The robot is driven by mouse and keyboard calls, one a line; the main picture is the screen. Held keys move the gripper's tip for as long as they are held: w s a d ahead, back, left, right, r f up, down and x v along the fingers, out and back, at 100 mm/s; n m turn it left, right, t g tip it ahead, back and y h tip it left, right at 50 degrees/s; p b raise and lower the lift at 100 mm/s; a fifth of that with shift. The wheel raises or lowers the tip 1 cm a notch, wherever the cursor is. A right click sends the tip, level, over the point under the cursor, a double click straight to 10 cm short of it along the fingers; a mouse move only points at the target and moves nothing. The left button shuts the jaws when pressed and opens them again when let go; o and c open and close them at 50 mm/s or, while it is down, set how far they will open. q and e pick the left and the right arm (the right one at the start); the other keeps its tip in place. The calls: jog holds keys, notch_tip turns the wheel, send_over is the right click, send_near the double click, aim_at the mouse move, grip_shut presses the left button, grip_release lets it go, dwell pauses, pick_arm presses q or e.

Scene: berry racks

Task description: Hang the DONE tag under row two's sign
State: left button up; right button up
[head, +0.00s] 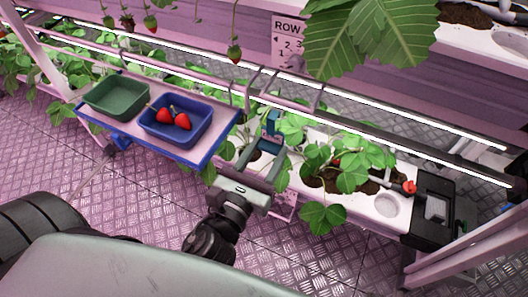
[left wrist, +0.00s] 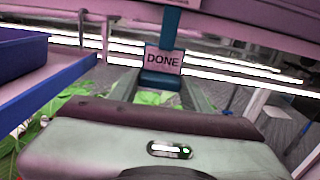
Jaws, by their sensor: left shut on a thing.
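My left gripper (head: 264,146) is shut on the DONE tag and holds it up in front of the planted rack. In the left wrist view the white DONE tag (left wrist: 164,61) faces me, on a blue holder between the fingers (left wrist: 160,84). In the head view a blue part (head: 273,122) shows at the fingertips; the tag's lettering cannot be read there. My right gripper is not in view.
Left of the gripper, a blue-edged shelf (head: 107,103) carries a green tray (head: 117,97) and a blue tray (head: 176,121) with strawberries. Curved hooks hang around the rail (head: 345,125) under the sign. Strawberry plants (head: 345,165) and a black box (head: 432,212) stand to the right.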

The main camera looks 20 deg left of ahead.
aim_at(271, 143)
pick_arm(q)
jog(key=shift+w, duration=0.5)
jog(key=shift+w+r+p, duration=0.1)
jog(key=shift+w+p, duration=0.5)
jog(key=shift+w, duration=1.7)
jog(key=shift+w+f+b, duration=0.35)
jog(key=shift+w+f, duration=0.55)
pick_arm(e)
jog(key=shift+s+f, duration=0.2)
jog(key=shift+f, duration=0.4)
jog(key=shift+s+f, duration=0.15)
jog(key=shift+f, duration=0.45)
pick_arm(q)
jog(key=o, duration=1.3)
jog(key=shift+d, duration=0.1)
jog(key=shift+o, duration=0.2)
